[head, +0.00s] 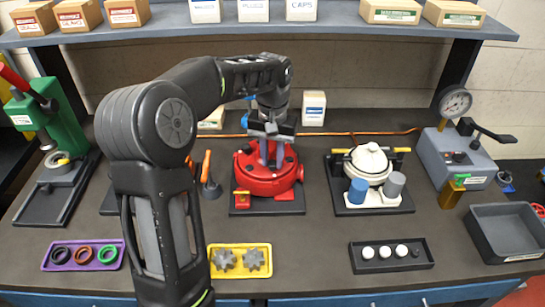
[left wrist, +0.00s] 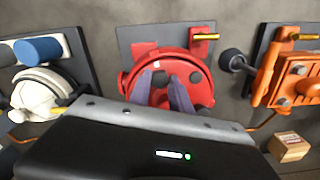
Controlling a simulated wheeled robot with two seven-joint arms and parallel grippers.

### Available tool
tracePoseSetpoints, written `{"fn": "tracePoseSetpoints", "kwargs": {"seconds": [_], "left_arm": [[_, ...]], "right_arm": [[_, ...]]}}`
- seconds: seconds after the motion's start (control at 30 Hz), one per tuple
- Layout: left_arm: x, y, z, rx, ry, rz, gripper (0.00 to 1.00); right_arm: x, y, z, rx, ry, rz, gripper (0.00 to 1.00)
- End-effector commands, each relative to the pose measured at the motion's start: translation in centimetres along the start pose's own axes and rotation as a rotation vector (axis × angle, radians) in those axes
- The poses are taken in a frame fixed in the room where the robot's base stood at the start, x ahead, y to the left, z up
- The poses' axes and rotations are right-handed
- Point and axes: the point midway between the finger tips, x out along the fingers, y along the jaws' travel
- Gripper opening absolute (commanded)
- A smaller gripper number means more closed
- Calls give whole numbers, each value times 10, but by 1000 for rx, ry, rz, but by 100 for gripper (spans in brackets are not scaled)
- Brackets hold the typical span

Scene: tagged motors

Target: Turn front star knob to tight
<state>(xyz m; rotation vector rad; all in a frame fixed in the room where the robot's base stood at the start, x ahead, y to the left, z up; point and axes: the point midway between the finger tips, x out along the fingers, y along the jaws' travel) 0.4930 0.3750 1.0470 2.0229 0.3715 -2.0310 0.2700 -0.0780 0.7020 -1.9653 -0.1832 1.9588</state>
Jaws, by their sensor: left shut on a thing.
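The red motor (head: 268,178) stands on a dark base plate at the middle of the bench; it also shows in the left wrist view (left wrist: 202,93). My left gripper (head: 271,162) reaches down onto its top from behind, and its fingers point at the red top face in the left wrist view (left wrist: 164,80). The fingers are shut on a small part there, taken to be the front star knob, which they mostly hide; how far it is turned cannot be told. Two loose grey star knobs, one left (head: 224,259) and one right (head: 254,259), lie in the yellow tray (head: 240,274). My right gripper is not in view.
A cream motor (head: 371,162) stands to the right, and an orange unit (left wrist: 294,80) shows in the left wrist view. A purple tray (head: 83,268), a black tray (head: 391,267), a grey bin (head: 510,234) and a gauge stand (head: 455,155) occupy the bench.

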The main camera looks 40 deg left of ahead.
Motion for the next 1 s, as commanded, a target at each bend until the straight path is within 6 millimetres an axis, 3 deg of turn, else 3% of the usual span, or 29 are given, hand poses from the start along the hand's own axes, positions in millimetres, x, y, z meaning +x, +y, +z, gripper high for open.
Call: {"fn": "tracePoseSetpoints", "kwargs": {"seconds": [1.0], "left_arm": [[-4, -1, -3, 964, 10, -11, 0]], "right_arm": [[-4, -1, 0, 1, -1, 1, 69]]}}
